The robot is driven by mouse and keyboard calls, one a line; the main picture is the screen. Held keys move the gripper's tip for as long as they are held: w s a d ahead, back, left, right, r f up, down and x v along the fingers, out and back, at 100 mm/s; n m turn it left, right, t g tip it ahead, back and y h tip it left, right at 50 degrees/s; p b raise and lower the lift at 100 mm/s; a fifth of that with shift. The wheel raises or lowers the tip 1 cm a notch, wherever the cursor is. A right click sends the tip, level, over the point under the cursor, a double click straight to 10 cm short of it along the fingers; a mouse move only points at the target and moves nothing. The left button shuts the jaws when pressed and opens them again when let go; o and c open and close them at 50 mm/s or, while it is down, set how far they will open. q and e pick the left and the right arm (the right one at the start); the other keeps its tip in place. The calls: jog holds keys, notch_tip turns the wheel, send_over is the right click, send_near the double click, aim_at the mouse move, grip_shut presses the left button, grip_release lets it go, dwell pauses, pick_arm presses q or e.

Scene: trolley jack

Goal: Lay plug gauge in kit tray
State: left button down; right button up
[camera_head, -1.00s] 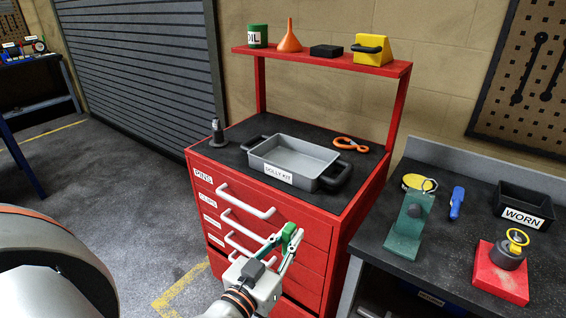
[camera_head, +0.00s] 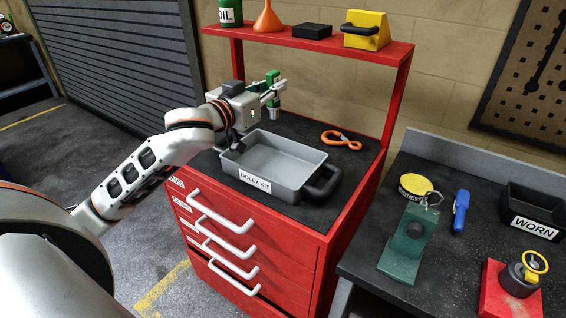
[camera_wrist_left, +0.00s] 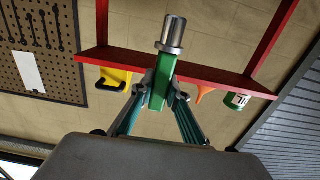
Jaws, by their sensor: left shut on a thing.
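The plug gauge (camera_head: 273,101) has a green handle and is held by my left gripper (camera_head: 270,89), above the back left part of the red cabinet's top. In the left wrist view, the gauge (camera_wrist_left: 160,84) shows its green handle between the fingers and a bare metal cylinder at its far end. The grey kit tray (camera_head: 287,155), labelled DOLLY KIT, sits on the cabinet top with black handles at its ends. It looks empty. My left gripper is beyond the tray's back left corner in the picture, apart from it. My right gripper is out of view.
Orange-handled pliers or snips (camera_head: 341,140) lie behind the tray on the right. A red shelf (camera_head: 320,43) above holds a green oil can (camera_head: 230,13), an orange funnel (camera_head: 267,18), a black box (camera_head: 312,31) and a yellow block (camera_head: 364,28). A workbench (camera_head: 395,165) stands at right.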

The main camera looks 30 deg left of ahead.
pick_arm(q)
jog(key=shift+w+a+r, duration=0.15)
jog(key=shift+w+r, duration=0.05)
jog(key=shift+r, duration=0.2)
jog(key=shift+w+a+r, duration=0.15)
jog(key=shift+r, duration=0.25)
jog(key=shift+w+a, duration=0.1)
notch_tip(320, 180, down, 18)
jog(key=shift+f, duration=0.7)
jog(key=shift+f, duration=0.15)
jog(key=c, duration=2)
grip_release()
